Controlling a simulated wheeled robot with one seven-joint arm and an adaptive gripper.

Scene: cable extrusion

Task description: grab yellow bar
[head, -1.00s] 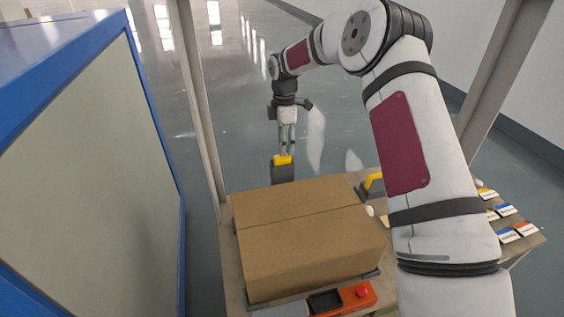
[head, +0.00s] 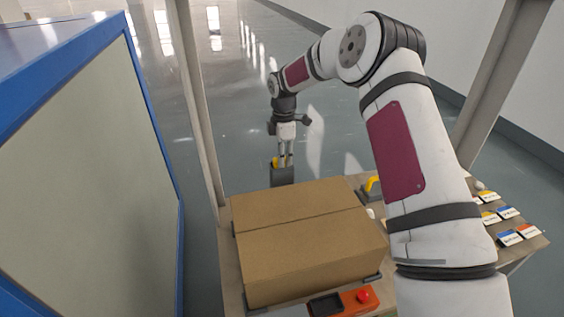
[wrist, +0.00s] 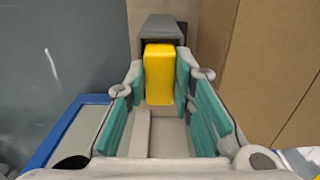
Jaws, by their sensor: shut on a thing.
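The yellow bar (wrist: 159,75) stands between the teal-padded fingers of my gripper (wrist: 160,85) in the wrist view, with its far end at a dark grey block (wrist: 160,28). My gripper (head: 285,156) points down beyond the cardboard box in the head view and is shut on the bar. Only a small yellow part of the bar (head: 275,162) shows beside the fingers there, just above the dark block (head: 283,176). The rest of the bar is hidden by the fingers.
A closed cardboard box (head: 310,235) sits on the table close to the gripper. A second yellow handle (head: 373,184) stands right of the box. An orange device (head: 355,300) is at the front. A blue-framed panel (head: 90,170) stands on the left.

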